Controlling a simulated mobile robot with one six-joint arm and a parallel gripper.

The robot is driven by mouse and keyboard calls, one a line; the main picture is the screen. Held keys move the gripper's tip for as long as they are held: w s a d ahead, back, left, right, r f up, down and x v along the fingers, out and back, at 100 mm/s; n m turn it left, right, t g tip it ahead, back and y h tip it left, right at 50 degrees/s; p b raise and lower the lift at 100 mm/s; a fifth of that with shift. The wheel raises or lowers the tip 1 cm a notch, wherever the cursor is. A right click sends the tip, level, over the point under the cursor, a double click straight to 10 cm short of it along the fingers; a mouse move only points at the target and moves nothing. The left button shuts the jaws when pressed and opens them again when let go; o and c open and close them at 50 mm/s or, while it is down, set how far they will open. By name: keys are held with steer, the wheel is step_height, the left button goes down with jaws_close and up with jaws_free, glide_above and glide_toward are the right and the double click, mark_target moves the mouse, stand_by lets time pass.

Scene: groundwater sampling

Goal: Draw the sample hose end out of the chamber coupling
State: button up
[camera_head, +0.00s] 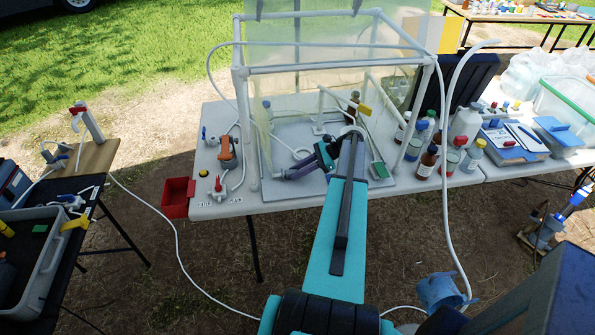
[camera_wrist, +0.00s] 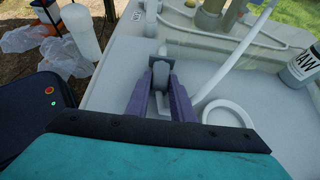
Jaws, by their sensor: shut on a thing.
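My gripper (camera_head: 286,175) reaches low into the front left of the white-framed chamber (camera_head: 333,67) on the table. In the wrist view, my gripper (camera_wrist: 161,88) has its purple fingers shut on a small grey fitting (camera_wrist: 160,74). I cannot tell whether this fitting is the hose end, or whether it still sits in a coupling. A pale hose (camera_wrist: 238,58) runs close beside the fingers on the right. The front left post of the chamber (camera_head: 249,150) stands just left of the fingertips. My fingers hide much of the grip.
A white ring (camera_wrist: 228,112) lies right of the fingers. An orange-handled valve (camera_head: 227,150) and a red bin (camera_head: 177,197) are at the table's left end. Several bottles (camera_head: 427,160) stand to the right of the chamber. A dark case (camera_wrist: 30,115) is left in the wrist view.

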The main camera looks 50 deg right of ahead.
steer(key=shift+s+f, duration=0.1)
steer(key=shift+f, duration=0.5)
stand_by(0.3)
steer(key=o, duration=1)
steer(key=shift+a+f, duration=0.1)
steer(key=shift+a, duration=0.1)
steer(key=shift+b, duration=0.3)
steer(key=b+v, duration=0.1)
steer(key=v, duration=0.4)
steer(key=b+v, duration=0.1)
steer(key=v, duration=0.3)
steer(key=b+v, duration=0.1)
steer(key=v, duration=0.4)
steer(key=shift+d+r+b, duration=0.3)
steer(key=shift+d+r, duration=0.05)
steer(key=shift+r, duration=0.05)
steer(key=shift+a, duration=0.1)
